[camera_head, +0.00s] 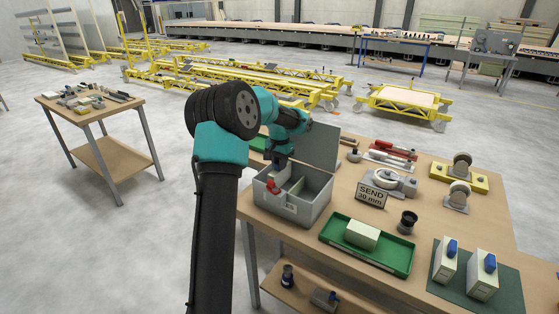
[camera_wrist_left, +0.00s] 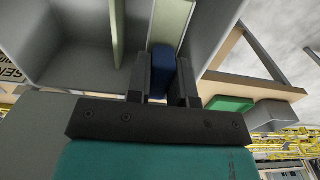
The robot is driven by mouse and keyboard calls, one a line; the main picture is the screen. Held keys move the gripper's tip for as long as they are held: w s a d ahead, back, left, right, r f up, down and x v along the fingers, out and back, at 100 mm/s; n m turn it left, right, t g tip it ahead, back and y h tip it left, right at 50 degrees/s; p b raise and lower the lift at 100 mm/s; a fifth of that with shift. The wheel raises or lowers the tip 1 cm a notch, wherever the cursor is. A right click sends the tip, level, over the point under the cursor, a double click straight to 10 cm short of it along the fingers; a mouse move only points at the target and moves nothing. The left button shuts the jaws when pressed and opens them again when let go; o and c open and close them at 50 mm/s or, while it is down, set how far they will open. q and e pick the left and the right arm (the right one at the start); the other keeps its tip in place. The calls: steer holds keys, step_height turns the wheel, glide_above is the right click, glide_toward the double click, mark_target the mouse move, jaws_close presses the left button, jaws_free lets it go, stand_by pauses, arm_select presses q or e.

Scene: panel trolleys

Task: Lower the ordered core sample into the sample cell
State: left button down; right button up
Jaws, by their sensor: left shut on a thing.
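An open grey box (camera_head: 309,206) with a raised lid and inner dividers stands at the left end of the bench. My left gripper (camera_head: 281,162) comes down at it from above. In the left wrist view my left gripper (camera_wrist_left: 160,72) is shut on the blue grip (camera_wrist_left: 158,58) of a pale core sample (camera_wrist_left: 173,20), beside a pale divider (camera_wrist_left: 117,28) and the box walls. The sample's lower end is hidden. Two pale blocks with blue grips (camera_head: 445,262) (camera_head: 482,276) stand on a dark green mat. A card (camera_head: 371,196) reads "SEND 30 mm". My right gripper is out of view.
A green tray (camera_head: 401,264) holding a pale block (camera_head: 361,235) lies right of the box, with a dark round piece (camera_head: 407,222) beside it. A red part (camera_head: 273,186) shows at the box's left. Gauges and red tools lie farther back. A second table (camera_head: 118,109) stands at left.

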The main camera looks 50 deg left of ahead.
mark_target(279, 174)
arm_select(q)
steer(key=shift+f, duration=2.1)
steer(key=shift+f, duration=0.65)
steer(key=c, duration=0.9)
jaws_free()
steer(key=shift+r, duration=0.1)
step_height(279, 174, up, 17)
steer(key=shift+r, duration=0.1)
